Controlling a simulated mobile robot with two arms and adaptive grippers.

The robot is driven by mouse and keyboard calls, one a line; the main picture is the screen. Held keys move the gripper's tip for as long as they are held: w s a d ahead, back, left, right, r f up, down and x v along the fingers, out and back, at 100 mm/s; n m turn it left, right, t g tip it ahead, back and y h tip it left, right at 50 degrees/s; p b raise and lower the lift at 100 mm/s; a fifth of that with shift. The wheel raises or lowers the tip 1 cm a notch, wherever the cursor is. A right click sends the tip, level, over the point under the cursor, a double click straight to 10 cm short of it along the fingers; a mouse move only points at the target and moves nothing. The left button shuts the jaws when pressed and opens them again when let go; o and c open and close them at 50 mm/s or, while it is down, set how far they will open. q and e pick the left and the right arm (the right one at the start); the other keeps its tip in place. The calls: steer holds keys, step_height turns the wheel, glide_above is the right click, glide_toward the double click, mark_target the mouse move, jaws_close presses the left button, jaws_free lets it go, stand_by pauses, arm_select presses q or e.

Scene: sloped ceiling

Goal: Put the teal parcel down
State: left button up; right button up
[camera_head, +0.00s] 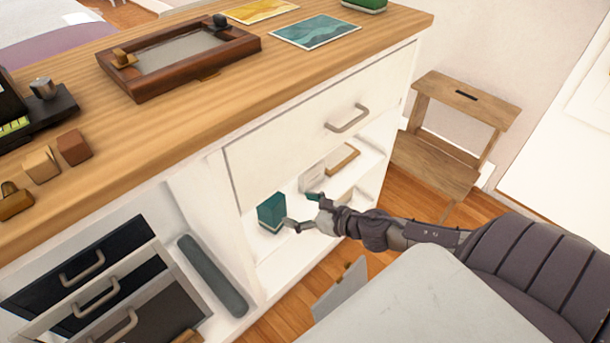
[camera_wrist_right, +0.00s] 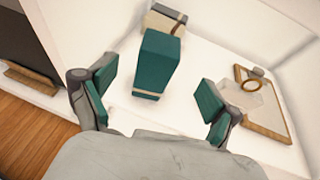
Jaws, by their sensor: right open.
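The teal parcel (camera_head: 271,212) stands in the open white shelf space below the drawer. In the right wrist view the teal parcel (camera_wrist_right: 158,60) is a dark teal box with a pale band near its lower end, resting on the white shelf surface. My right gripper (camera_head: 301,211) is just to its right in the head view. In the wrist view my right gripper (camera_wrist_right: 158,92) has its teal-padded fingers spread wide, with the parcel ahead of the gap and a clear space to each finger. My left gripper is not in view.
The white shelf (camera_wrist_right: 193,85) also holds a wood-edged tray (camera_wrist_right: 265,112) at right and a pale box (camera_wrist_right: 165,20) behind the parcel. Above is a closed drawer (camera_head: 320,125). A wooden step stool (camera_head: 440,165) stands right of the cabinet. A wood-framed tray (camera_head: 180,55) lies on the counter.

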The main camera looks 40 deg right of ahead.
steer(key=s+a+r+n+g+h, duration=0.1)
steer(key=s+a+r+n, duration=0.1)
steer(key=n, duration=0.9)
steer(key=s+a+r+n+g+h, duration=0.1)
steer(key=s+a+n, duration=0.4)
steer(key=n, duration=0.7)
steer(key=s+a+r+n+g, duration=0.1)
steer(key=s+a+r+n, duration=0.2)
steer(key=a+n, duration=0.3)
steer(key=s+n, duration=0.1)
steer(key=n, duration=0.4)
steer(key=shift+a+r+g+h, duration=0.15)
steer(key=shift+r+g+h, duration=0.15)
steer(key=shift+h, duration=0.1)
steer(key=shift+w+f+n, duration=0.1)
steer(key=shift+n, duration=0.2)
